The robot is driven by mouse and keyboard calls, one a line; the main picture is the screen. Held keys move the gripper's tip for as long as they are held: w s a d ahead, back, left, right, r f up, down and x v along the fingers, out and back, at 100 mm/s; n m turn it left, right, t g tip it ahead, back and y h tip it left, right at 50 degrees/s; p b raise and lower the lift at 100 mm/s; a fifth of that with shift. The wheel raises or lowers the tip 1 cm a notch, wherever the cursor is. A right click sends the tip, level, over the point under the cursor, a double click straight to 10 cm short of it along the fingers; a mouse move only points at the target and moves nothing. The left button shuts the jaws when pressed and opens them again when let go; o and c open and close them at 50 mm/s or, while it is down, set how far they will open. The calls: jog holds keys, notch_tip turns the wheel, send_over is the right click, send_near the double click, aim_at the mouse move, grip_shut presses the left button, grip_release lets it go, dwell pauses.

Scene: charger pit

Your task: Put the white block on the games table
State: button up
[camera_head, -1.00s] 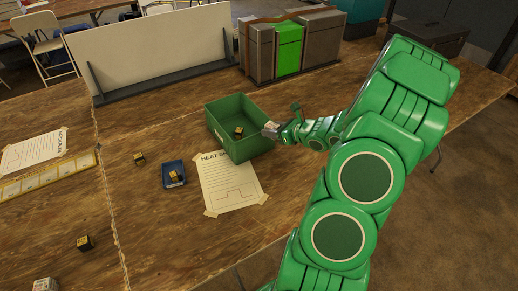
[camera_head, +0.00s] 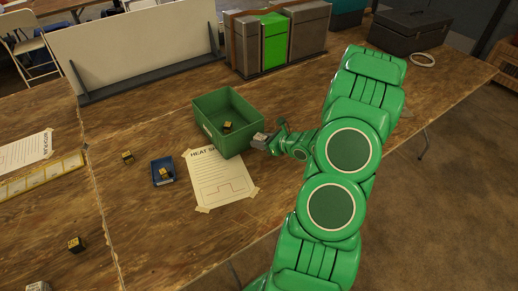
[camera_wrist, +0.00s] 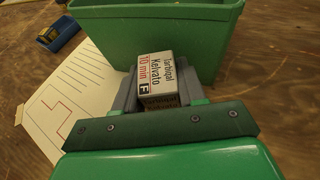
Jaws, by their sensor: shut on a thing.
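Another pale, printed block (camera_head: 38,286) is cut off at the lower left. No table in view is marked as the games table.
A blue tray (camera_head: 163,171) holds a small yellow-black cube. Similar cubes are in the bin and on the table (camera_head: 127,157), (camera_head: 74,244). A taped paper sheet (camera_head: 218,180) lies before the bin. A white panel (camera_head: 145,45) and several boxes stand behind. The front left tabletop is mostly clear.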

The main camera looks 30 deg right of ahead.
jog(key=shift+f, duration=2.45)
jog(key=shift+f, duration=0.2)
jog(key=o, duration=1.1)
jog(key=shift+c, duration=0.2)
jog(key=shift+r, duration=0.2)
